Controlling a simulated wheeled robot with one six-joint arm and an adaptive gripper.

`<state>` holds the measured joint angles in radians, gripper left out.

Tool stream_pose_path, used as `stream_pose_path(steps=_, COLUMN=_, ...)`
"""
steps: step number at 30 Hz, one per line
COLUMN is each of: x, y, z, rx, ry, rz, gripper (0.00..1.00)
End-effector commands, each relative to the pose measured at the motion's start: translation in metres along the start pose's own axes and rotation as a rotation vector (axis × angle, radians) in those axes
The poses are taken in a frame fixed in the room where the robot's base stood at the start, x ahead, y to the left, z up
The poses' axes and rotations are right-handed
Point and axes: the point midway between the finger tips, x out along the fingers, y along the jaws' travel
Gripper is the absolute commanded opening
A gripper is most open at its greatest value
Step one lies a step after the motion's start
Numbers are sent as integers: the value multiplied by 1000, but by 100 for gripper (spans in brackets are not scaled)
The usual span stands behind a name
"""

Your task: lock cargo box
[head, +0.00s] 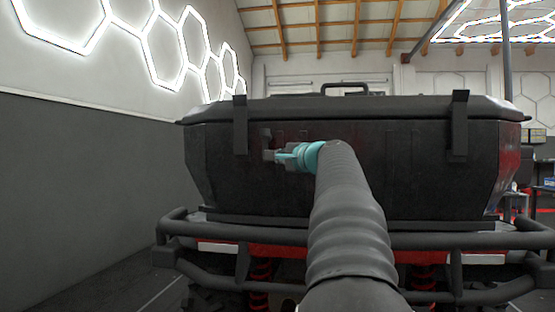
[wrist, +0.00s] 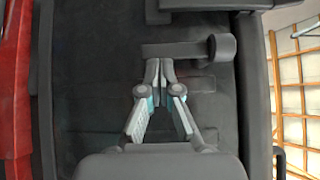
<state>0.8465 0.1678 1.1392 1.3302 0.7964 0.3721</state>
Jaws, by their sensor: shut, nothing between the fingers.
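The black cargo box (head: 400,185) sits on the rear of a vehicle, its lid (head: 290,104) lying down on it. Two dark latch straps hang over the lid edge onto the front face, a left latch (head: 240,126) and a right latch (head: 460,126). My gripper (head: 268,156) is in front of the box, just right of the left latch's lower end, pointing left. In the wrist view my gripper (wrist: 160,68) is shut and empty. Its fingertips are just short of a latch strap (wrist: 180,51) with a rounded end; whether they touch it I cannot tell.
A black tubular bumper (head: 450,240) runs below the box, with red springs (head: 260,280) under it. A handle (head: 345,88) stands on the lid. A grey wall (head: 80,190) is at left, with open floor before it. Shop items (head: 545,185) are at far right.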

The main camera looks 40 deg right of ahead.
Motion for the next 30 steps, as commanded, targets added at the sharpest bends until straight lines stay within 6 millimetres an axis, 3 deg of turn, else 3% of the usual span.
stream_pose_path(steps=30, x=12, y=15, z=12, rx=191, ry=-1, rz=-189, gripper=0)
